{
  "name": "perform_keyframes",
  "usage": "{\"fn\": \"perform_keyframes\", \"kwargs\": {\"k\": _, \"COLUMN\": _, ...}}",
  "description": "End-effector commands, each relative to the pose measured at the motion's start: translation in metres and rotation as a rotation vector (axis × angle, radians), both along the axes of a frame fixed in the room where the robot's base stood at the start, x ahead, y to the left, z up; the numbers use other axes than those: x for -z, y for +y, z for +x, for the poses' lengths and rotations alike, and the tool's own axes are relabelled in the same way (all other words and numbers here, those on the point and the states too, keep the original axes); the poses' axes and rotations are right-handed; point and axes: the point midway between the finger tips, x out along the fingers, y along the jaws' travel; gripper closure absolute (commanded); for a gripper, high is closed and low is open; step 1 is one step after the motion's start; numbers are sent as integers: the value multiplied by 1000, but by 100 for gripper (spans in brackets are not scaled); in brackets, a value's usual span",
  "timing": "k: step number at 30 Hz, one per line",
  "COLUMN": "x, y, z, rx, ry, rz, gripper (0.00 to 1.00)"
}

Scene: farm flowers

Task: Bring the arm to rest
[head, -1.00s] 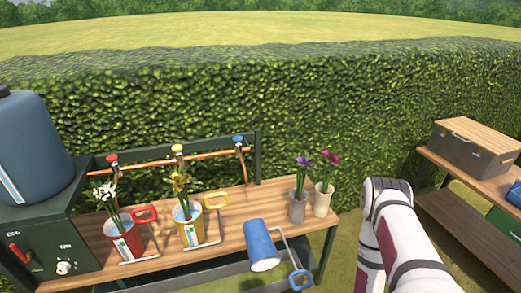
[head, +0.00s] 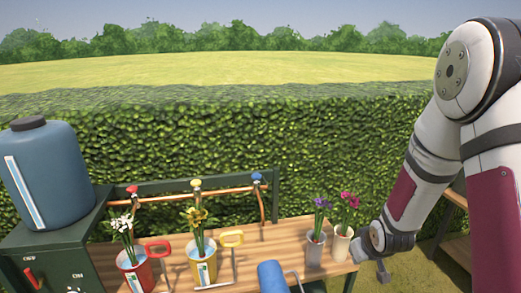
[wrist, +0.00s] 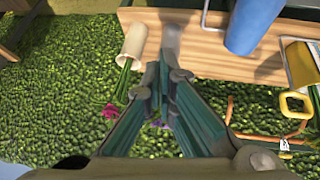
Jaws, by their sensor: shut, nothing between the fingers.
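My arm stands folded up at the right of the head view, with its wrist end low near the bench's right end. My gripper (wrist: 166,68) shows in the wrist view with its fingers together and nothing between them. In the head view its tips are small and hard to make out. Beyond the fingers in the wrist view are a cream pot (wrist: 135,42) and a grey pot (wrist: 171,36), both with flowers. In the head view the cream pot (head: 341,245) and the grey pot (head: 314,249) stand upright on the bench.
The wooden bench (head: 258,238) also bears a red pot (head: 133,272) and a yellow pot (head: 203,264) with flowers. A blue cup (head: 271,277) is cut off by the lower edge. A blue tank (head: 50,175) stands left. A hedge (head: 330,130) runs behind.

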Motion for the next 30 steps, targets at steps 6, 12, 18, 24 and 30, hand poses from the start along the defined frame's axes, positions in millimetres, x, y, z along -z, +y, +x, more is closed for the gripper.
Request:
{"fn": "perform_keyframes", "kwargs": {"k": 6, "x": -90, "y": 12, "z": -19, "rx": 41, "ry": 2, "rz": -3, "gripper": 100}}
{"fn": "perform_keyframes", "kwargs": {"k": 12, "x": -158, "y": 26, "z": -54, "rx": 79, "ry": 13, "rz": 12, "gripper": 100}}
{"fn": "perform_keyframes", "kwargs": {"k": 18, "x": -215, "y": 42, "z": -103, "rx": 110, "ry": 24, "rz": 38, "gripper": 100}}
{"fn": "perform_keyframes", "kwargs": {"k": 24, "x": -258, "y": 58, "z": -163, "rx": 134, "ry": 37, "rz": 74, "gripper": 100}}
{"fn": "perform_keyframes", "kwargs": {"k": 30, "x": -285, "y": 74, "z": -225, "rx": 147, "ry": 53, "rz": 114, "gripper": 100}}
